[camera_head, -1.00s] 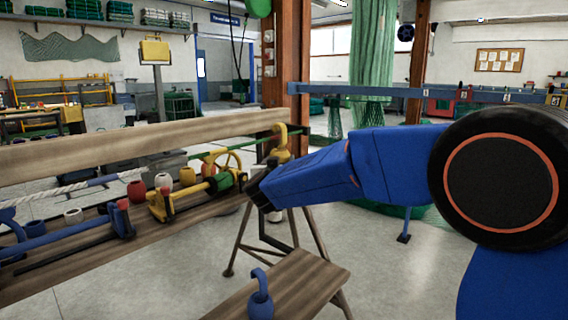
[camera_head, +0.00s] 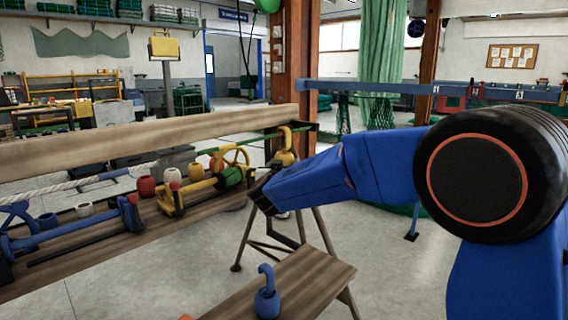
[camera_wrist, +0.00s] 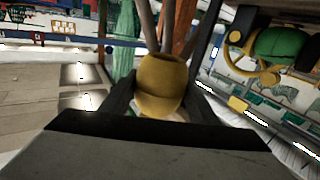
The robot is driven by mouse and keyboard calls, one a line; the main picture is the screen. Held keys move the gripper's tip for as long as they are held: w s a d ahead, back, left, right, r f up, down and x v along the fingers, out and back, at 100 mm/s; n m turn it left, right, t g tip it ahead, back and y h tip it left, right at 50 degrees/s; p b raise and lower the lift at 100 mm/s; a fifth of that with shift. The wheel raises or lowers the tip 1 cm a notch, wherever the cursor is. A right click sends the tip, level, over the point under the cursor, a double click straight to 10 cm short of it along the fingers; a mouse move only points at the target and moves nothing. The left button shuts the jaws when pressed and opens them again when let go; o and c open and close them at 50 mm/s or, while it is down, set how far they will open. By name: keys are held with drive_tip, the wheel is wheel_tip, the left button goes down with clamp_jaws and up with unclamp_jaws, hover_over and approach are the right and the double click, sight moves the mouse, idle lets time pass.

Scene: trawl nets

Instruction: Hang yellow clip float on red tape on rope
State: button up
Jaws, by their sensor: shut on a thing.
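The yellow clip float (camera_head: 285,158), with its hook upward, is in my gripper (camera_head: 270,185) at the right end of the bench. The wrist view shows its round body (camera_wrist: 160,85) between my two dark fingers (camera_wrist: 158,100). The hook is close to the right end of the green rope (camera_head: 245,144); I cannot tell whether it touches the rope. White rope (camera_head: 55,188) continues to the left. I cannot make out red tape on the rope.
A long wooden board (camera_head: 130,140) stands behind the rope. A blue clamp fixture (camera_head: 75,235) and a yellow wheeled fixture (camera_head: 183,195) sit on the bench with several small floats. A blue clip float (camera_head: 266,300) stands on a lower plank (camera_head: 312,275).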

drive_tip(key=o, duration=1.1)
drive_tip(key=shift+o, duration=0.2)
drive_tip(key=s+a, duration=0.1)
drive_tip(key=s, duration=1.6)
drive_tip(key=s+d+n+g+y, duration=0.4)
drive_tip(key=d+y, duration=0.3)
drive_tip(key=d, duration=0.5)
drive_tip(key=s+d+f+m+g+h, duration=0.1)
drive_tip(key=s+d+f+g+h, duration=0.1)
drive_tip(key=s+d+f, duration=0.4)
drive_tip(key=s+d+f+m+g+h, duration=0.1)
drive_tip(key=s+d+f+g, duration=0.3)
drive_tip(key=s+d, duration=0.6)
drive_tip(key=s+d+f+m+g+h, duration=0.2)
drive_tip(key=s+d+f, duration=0.6)
drive_tip(key=s, duration=0.7)
drive_tip(key=shift+s+d+g+h, duration=0.3)
drive_tip(key=shift+d+g+h, duration=0.1)
drive_tip(key=shift+d+g, duration=0.2)
